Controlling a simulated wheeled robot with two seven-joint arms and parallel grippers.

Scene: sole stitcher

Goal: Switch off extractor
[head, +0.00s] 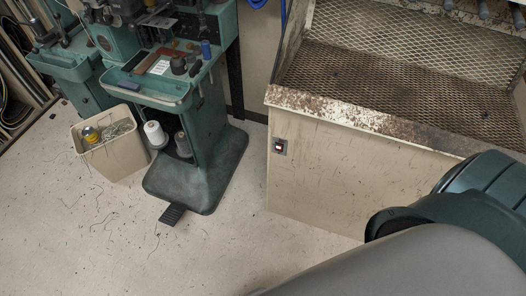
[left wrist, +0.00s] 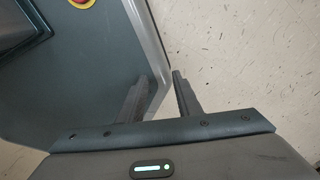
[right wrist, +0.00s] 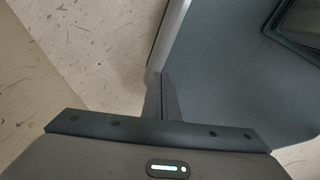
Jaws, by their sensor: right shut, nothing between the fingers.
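The extractor is a cream cabinet (head: 318,180) with an expanded-metal mesh bed on top, at the right of the head view. My left gripper (left wrist: 160,78) shows in the left wrist view, fingers apart and empty, over the floor and my own base. My right gripper (right wrist: 161,80) shows in the right wrist view, fingers together and empty, beside my base. Neither gripper shows in the head view, and both are away from the switch.
A green stitching machine (head: 180,95) on a broad foot, with a pedal (head: 172,214), stands left of the cabinet. A cream waste bin (head: 112,150) stands beside it. The speckled floor (head: 120,235) in front is open, with loose thread scraps. My arm covers the lower right.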

